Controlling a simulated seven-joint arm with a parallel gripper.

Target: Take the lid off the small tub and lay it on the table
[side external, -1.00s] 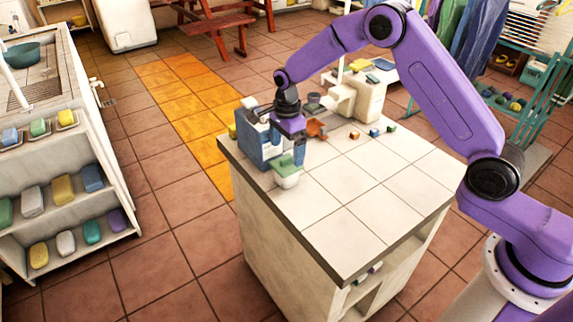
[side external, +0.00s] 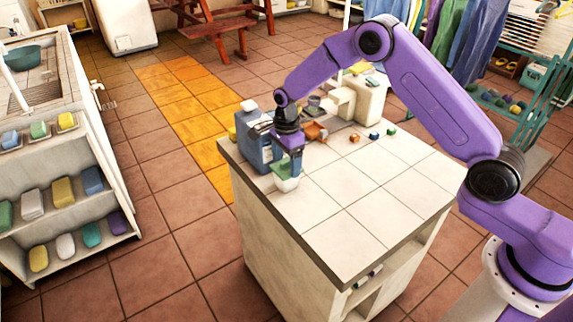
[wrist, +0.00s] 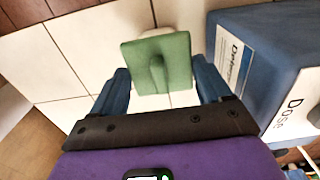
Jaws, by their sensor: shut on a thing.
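The small tub (side external: 287,185) is white and stands on the tiled table near its left corner, beside a big blue box. Its green lid (side external: 283,170) sits at the tub's top; I cannot tell whether any gap lies between them. In the wrist view the square lid (wrist: 180,62) with its raised ridge lies between my blue fingers. My gripper (side external: 288,165) points down over the tub and is shut on the lid. In the wrist view my gripper (wrist: 163,85) hides part of what lies below, and the lid covers most of the tub.
The blue box (side external: 250,138) stands close to the left of the tub; its labelled side (wrist: 232,62) is right beside a finger in the wrist view. An orange object (side external: 315,131) and small blocks (side external: 374,135) lie farther back. The table's front and right (side external: 345,225) are clear.

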